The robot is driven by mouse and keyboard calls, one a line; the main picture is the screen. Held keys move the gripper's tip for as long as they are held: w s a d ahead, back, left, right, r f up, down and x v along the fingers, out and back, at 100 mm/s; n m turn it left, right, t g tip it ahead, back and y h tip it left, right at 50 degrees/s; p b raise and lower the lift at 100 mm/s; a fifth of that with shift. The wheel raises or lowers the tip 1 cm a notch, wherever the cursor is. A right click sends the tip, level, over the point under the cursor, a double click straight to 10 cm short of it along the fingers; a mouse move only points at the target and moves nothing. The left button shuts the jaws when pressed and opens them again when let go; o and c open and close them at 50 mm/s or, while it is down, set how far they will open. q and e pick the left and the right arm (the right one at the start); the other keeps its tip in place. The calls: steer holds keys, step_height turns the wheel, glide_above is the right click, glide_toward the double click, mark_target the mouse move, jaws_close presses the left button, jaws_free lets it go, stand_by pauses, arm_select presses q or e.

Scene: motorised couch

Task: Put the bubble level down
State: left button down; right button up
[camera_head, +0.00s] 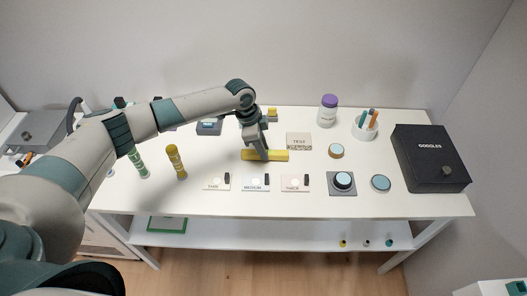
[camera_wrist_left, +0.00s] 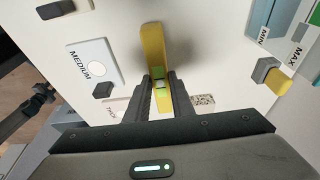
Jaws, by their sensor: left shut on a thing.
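The bubble level is a yellow bar (camera_head: 279,156) in the middle of the white table, with a green vial showing in the left wrist view (camera_wrist_left: 155,60). My left gripper (camera_head: 264,155) points down at it and is shut around its middle, as the left wrist view (camera_wrist_left: 160,88) also shows. The level lies flat and roughly level with the table's front edge. I cannot tell whether it touches the table top or hangs just above it. My right gripper is not in view.
Cards marked thin, medium (camera_head: 256,182) and thick lie in front of the level. A test block (camera_head: 299,141) is just right of it. A round-topped button box (camera_head: 343,182), a pen cup (camera_head: 365,124) and a black goggles box (camera_head: 430,158) stand farther right. Yellow and green cylinders stand left.

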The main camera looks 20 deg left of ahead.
arm_select(q)
steer(key=shift+r, duration=0.4)
step_height(320, 180, up, 2)
steer(key=shift+r+b, duration=0.2)
steer(key=shift+b, duration=0.6)
steer(key=s+d+r+b, duration=0.3)
steer(key=d+r, duration=0.4)
steer(key=d, duration=0.4)
steer(key=shift+d+r, duration=0.15)
steer(key=shift+d, duration=0.05)
steer(key=shift+a, duration=0.1)
steer(key=s+a+r+n+t+y, duration=0.2)
steer(key=s+a+r+n, duration=0.6)
steer(key=a+n, duration=0.4)
steer(key=n, duration=0.2)
steer(key=shift+r+n+y, duration=0.2)
steer(key=shift+n+y, duration=0.2)
steer(key=shift+a, duration=0.1)
